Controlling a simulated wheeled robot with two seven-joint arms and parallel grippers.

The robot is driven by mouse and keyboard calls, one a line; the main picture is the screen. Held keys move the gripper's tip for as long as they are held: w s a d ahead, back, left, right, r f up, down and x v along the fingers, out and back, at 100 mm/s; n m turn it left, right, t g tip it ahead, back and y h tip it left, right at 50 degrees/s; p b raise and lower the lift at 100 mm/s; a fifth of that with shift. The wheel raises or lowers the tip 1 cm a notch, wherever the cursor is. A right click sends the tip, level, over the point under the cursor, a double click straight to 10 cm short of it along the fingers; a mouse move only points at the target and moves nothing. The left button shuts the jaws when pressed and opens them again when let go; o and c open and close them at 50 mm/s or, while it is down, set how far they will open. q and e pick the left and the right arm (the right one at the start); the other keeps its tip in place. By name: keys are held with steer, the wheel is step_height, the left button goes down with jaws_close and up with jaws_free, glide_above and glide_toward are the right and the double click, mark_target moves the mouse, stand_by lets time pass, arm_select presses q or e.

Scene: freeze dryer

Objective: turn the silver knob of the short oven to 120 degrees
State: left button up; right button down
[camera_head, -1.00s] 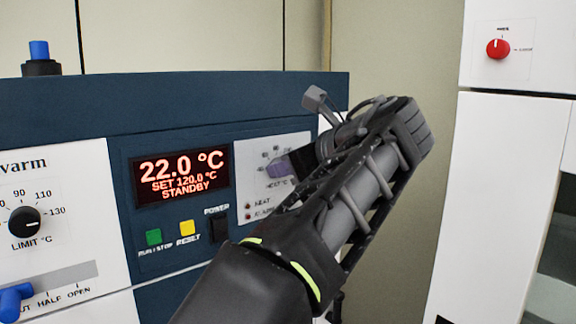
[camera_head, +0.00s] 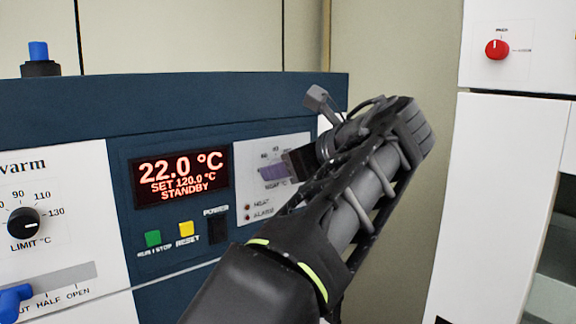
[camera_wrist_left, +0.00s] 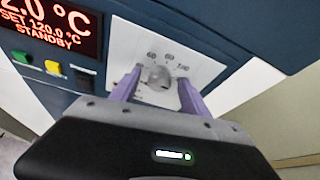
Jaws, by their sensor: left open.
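The silver knob (camera_wrist_left: 158,76) sits on a white dial plate with printed numbers, seen in the left wrist view. My left gripper (camera_wrist_left: 157,90) is open, with one purple finger on each side of the knob. The fingers look apart from it, but contact is hard to tell. In the head view my left gripper (camera_head: 273,172) is in front of the white dial plate (camera_head: 247,160), and the knob is hidden behind it. The oven's red display (camera_head: 180,175) reads 22.0 °C, SET 120.0 °C, STANDBY. My right gripper is not in view.
Green (camera_head: 153,238) and yellow (camera_head: 186,229) buttons and a black power switch (camera_head: 218,230) lie below the display. A black limit knob (camera_head: 24,222) and a blue lever (camera_head: 14,299) are at the left. A white cabinet with a red knob (camera_head: 497,49) stands at the right.

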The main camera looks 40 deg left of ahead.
arm_select(q)
steer(key=v, duration=0.7)
steer(key=shift+d, duration=0.4)
steer(key=shift+s, duration=0.15)
